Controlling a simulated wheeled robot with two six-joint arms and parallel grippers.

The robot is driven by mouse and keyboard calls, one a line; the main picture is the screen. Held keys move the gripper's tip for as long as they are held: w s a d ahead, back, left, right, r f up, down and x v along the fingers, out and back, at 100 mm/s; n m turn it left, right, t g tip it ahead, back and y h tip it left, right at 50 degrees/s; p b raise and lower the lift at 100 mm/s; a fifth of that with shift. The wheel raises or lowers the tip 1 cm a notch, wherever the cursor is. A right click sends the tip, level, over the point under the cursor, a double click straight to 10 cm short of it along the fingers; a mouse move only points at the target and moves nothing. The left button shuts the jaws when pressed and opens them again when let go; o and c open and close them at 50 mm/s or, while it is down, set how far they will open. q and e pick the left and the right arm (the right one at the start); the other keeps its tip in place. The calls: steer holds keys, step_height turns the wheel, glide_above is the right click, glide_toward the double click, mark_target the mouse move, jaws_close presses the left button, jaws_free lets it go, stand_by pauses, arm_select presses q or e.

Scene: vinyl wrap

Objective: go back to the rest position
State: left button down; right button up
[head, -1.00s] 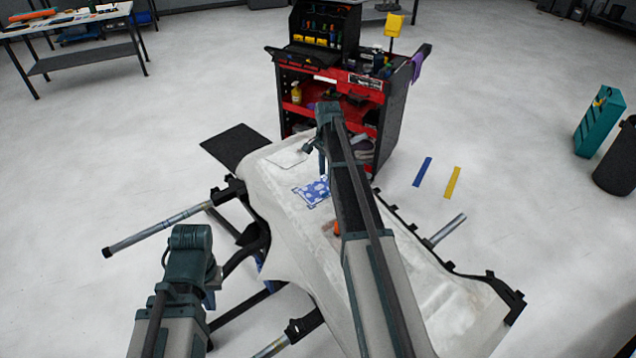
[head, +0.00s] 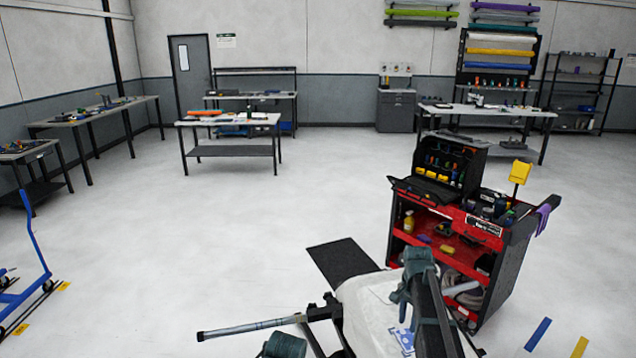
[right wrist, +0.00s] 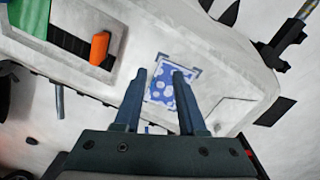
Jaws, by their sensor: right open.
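My right gripper (head: 402,305) shows in part beside my arm over the pale panel (head: 365,305) at the bottom of the head view. In the right wrist view my right gripper (right wrist: 160,73) is open, with nothing between its fingers. A blue and white patterned patch (right wrist: 166,92) lies on the pale panel (right wrist: 150,30) beyond and between the fingertips. The patch (head: 404,340) is partly cut off in the head view. Of my left arm only a teal joint shows at the bottom edge; its gripper is out of view.
A red tool cart (head: 450,250) stands close behind the panel. A dark mat (head: 342,260) lies on the floor to its left. A stand bar (head: 250,328) sticks out to the left. An orange tool (right wrist: 99,48) shows in the wrist view.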

steer(key=s+a+n+h, duration=0.1)
steer(key=s+a+n, duration=1.4)
steer(key=s+a, duration=0.8)
steer(key=s, duration=0.3)
steer(key=shift+s+a+n, duration=0.2)
steer(key=shift+a+n, duration=0.15)
steer(key=shift+n, duration=0.05)
